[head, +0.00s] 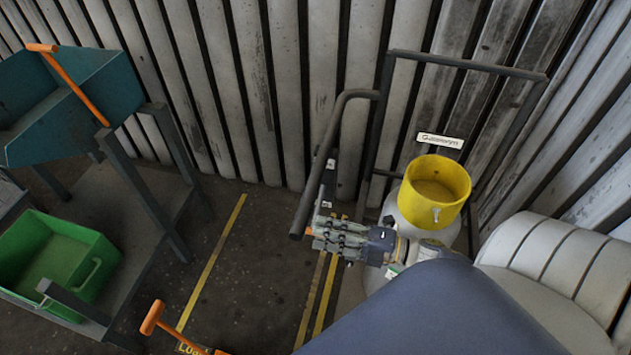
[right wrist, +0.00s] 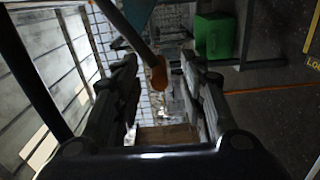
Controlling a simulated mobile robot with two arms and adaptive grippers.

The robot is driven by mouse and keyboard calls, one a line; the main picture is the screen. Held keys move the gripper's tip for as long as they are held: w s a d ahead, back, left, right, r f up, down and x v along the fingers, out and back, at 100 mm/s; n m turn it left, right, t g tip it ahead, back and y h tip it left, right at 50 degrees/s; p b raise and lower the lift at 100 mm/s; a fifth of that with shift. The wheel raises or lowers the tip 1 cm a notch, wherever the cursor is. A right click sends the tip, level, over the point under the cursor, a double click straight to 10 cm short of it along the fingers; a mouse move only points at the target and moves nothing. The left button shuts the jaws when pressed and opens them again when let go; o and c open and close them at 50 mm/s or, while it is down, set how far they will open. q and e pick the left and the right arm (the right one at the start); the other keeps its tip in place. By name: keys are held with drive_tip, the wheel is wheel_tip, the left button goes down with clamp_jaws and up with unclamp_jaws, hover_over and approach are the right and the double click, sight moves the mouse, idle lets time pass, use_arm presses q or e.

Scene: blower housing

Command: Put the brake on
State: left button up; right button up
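In the head view my right gripper (head: 322,238) reaches left at the lower end of a bent dark grey handle bar (head: 340,110). A small orange part (head: 308,230) shows at its fingertips, mostly hidden. In the right wrist view the gripper's two fingers (right wrist: 165,100) stand apart. A dark rod with an orange-brown end (right wrist: 157,74) comes down from the top into the gap between them. I cannot tell whether it touches a finger. Which part is the brake is not clear. My left gripper is not in view.
A frame with a yellow-topped white drum (head: 435,190) stands at right by the ribbed wall. At left are a green bin (head: 60,258) on a grey rack and a teal tub (head: 70,105) with an orange bar. Another orange handle (head: 152,317) shows at the bottom. Yellow-lined floor lies between.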

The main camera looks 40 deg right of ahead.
drive_tip(key=v, duration=0.9)
drive_tip(key=shift+s, duration=0.15)
